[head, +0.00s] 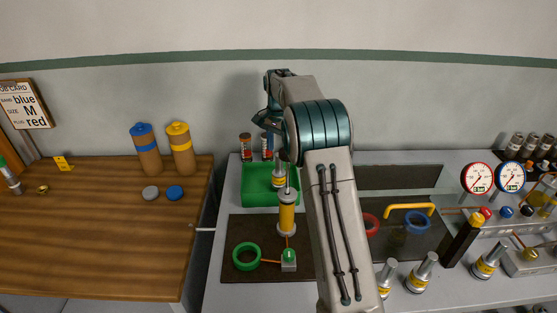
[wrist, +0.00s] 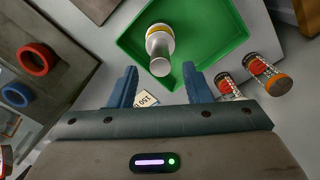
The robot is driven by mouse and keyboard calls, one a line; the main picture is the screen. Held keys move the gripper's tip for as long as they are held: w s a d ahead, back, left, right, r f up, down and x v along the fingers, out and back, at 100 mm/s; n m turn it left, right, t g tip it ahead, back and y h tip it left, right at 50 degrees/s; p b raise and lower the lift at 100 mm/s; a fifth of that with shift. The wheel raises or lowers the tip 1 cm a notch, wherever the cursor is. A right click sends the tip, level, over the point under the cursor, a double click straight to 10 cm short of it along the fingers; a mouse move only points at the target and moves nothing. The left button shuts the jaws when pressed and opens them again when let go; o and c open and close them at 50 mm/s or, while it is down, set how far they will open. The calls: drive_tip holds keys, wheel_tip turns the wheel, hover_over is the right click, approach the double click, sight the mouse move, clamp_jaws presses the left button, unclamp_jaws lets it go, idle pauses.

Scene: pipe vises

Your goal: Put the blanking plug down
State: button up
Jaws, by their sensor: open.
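A blanking plug, a silver metal cylinder with a yellow band (wrist: 159,46), stands in the green tray (wrist: 205,14) in the wrist view. In the head view the plug (head: 279,177) is in the right part of the tray (head: 255,199), partly behind a yellow cylinder. My gripper (wrist: 160,85) is open, its two blue fingers apart with nothing between them. The plug is just beyond the fingertips in the wrist view, apart from both. In the head view my gripper (head: 264,118) is above and behind the tray, mostly hidden by my arm.
Two red-banded canisters (head: 246,147) stand behind the tray. A yellow cylinder (head: 287,214) stands in front of it, near a green ring (head: 246,256). Red ring (head: 371,224) and blue ring (head: 418,222) lie right of my arm. Several silver fittings (head: 420,274) stand at the front right.

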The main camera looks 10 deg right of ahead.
wheel_tip(320, 180, up, 6)
drive_tip(key=shift+f, duration=0.15)
idle(0.3)
drive_tip(key=s+a+r+n+g+y+p, duration=0.15)
drive_tip(key=s+a+n+p, duration=0.25)
drive_tip(key=s+a+n, duration=0.55)
drive_tip(key=s+d+t+b, duration=0.2)
drive_tip(key=s+d, duration=0.1)
drive_tip(key=s, duration=1.2)
drive_tip(key=s+d+t+h+b, duration=0.1)
drive_tip(key=s+d+t+b, duration=0.1)
drive_tip(key=s, duration=1.3)
drive_tip(key=shift+s+d+f+t, duration=0.4)
drive_tip(key=shift+d+f+t, duration=0.05)
drive_tip(key=shift+d, duration=0.4)
drive_tip(key=shift+h, duration=0.25)
